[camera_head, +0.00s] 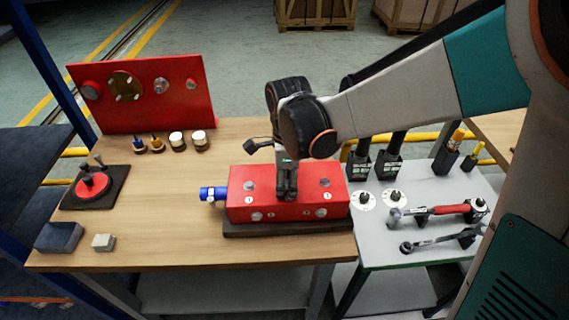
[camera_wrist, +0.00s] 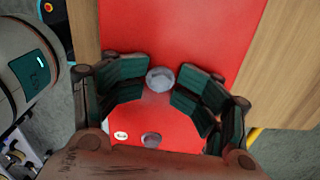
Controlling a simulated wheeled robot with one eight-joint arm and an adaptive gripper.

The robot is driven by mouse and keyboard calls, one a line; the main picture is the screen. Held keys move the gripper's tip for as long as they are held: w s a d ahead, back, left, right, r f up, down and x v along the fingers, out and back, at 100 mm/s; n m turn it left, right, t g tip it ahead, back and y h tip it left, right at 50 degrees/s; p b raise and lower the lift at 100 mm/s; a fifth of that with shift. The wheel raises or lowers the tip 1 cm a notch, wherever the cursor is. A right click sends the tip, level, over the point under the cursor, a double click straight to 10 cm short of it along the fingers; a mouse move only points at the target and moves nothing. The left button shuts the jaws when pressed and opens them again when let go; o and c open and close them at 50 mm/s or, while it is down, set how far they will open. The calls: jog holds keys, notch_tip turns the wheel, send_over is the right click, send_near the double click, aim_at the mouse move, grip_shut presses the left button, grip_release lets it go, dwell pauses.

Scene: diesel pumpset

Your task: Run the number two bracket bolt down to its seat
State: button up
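A red block (camera_head: 240,207) with grey bolts stands on a dark base on the wooden bench. My gripper (camera_head: 287,192) points down over the middle of its top face, between a left bolt (camera_head: 249,185) and a right bolt (camera_head: 325,182). In the wrist view my gripper (camera_wrist: 163,87) is open, with its green-padded fingers apart on either side of a round grey bolt head (camera_wrist: 160,79). The fingers appear clear of the head. A small white label (camera_wrist: 120,135) is near it, its number too small to read. In the head view my gripper hides this bolt.
A blue cylinder (camera_head: 213,194) sticks out of the block's left end. The grey side table (camera_head: 425,190) at right holds a red-handled tool (camera_head: 440,211) and a wrench (camera_head: 440,240).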

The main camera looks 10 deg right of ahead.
jog(key=shift+r+p, duration=2.25)
jog(key=shift+r, duration=1.1)
